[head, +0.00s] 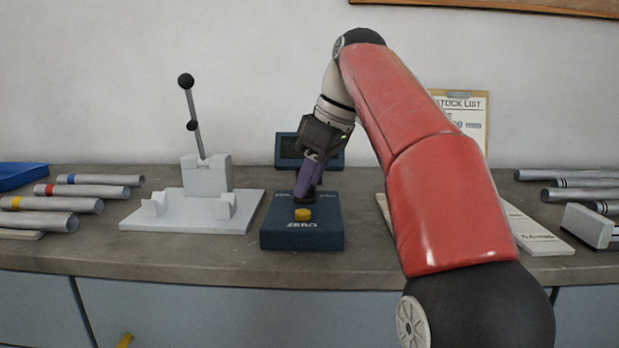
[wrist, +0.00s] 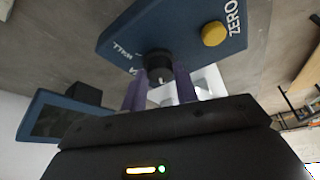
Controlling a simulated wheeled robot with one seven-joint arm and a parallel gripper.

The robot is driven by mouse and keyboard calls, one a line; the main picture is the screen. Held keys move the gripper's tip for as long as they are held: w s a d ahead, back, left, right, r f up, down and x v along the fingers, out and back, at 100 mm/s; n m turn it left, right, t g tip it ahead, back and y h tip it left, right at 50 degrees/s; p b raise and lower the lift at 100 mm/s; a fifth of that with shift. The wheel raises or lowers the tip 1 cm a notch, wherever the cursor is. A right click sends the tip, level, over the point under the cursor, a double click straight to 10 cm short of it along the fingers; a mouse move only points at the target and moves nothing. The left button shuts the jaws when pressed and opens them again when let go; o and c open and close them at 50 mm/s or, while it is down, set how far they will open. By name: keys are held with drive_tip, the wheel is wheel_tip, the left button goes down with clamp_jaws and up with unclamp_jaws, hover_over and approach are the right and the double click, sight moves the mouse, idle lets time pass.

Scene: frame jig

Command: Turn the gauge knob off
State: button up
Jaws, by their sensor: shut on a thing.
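The gauge is a dark blue box (head: 302,239) on the bench, marked ZERO on its front, with a yellow button (head: 302,214) on top. The wrist view shows its black round knob (wrist: 157,58) with a light mark, between lettering and the yellow button (wrist: 213,33). My gripper (head: 303,194) points down at the box from above. Its purple fingers (wrist: 160,76) are shut on the knob, one on each side. In the head view the fingers mostly hide the knob. The mark's exact setting is too small to read.
The gauge's dark display (head: 291,149) stands behind. A grey jig (head: 180,222) with an upright black-knobbed lever is close on the left. Metal tubes lie at far left (head: 88,190) and far right (head: 585,194). A pale board (head: 535,236) lies right, partly behind my arm.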

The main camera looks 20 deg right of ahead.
idle(0.4)
drive_tip(key=o, duration=1)
drive_tip(key=shift+c, duration=0.2)
drive_tip(key=shift+v, duration=2.4)
drive_tip(key=s+d, duration=0.7)
drive_tip(key=d, duration=0.2)
drive_tip(key=shift+s+d, duration=0.15)
drive_tip(key=shift+s, duration=0.2)
drive_tip(key=shift+r, duration=0.1)
